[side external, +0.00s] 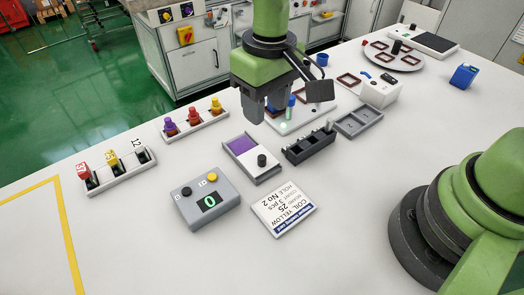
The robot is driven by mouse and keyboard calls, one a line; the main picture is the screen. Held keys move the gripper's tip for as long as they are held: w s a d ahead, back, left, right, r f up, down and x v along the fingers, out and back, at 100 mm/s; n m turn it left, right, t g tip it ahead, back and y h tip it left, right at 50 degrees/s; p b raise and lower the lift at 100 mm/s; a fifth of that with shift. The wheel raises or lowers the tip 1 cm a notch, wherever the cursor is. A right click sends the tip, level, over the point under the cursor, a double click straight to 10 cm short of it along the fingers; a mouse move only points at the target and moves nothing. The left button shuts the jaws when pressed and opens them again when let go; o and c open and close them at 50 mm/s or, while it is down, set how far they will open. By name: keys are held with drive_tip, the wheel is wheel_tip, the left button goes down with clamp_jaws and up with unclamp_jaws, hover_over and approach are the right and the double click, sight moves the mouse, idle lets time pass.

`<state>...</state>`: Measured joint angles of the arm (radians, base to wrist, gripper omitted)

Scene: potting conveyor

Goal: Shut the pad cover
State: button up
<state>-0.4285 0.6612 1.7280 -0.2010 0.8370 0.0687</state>
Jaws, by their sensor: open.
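The pad box (275,174) is a grey, narrow tray on the white table near the middle of the view. Its purple pad (242,145) is uncovered at the far-left end. The pad cover (258,171) is a light plate with a black knob (262,160) standing on it, and it lies over the near-right end. My gripper (267,112) is open with its fingers pointing down, above and behind the pad box in the picture. I see nothing between the fingers. It partly hides the board behind it.
A black slotted holder (309,147) stands close to the right of the pad box. A counter box (208,205) showing 0 and a label card (284,208) are in front. Racks with coloured pieces (195,126) stand left. Bare table lies at the front.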

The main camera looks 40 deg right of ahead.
sight(262, 157)
drive_tip(key=f, duration=1.1)
drive_tip(key=shift+a+f, duration=0.35)
drive_tip(key=shift+f, duration=0.05)
drive_tip(key=shift+c, duration=0.3)
clamp_jaws()
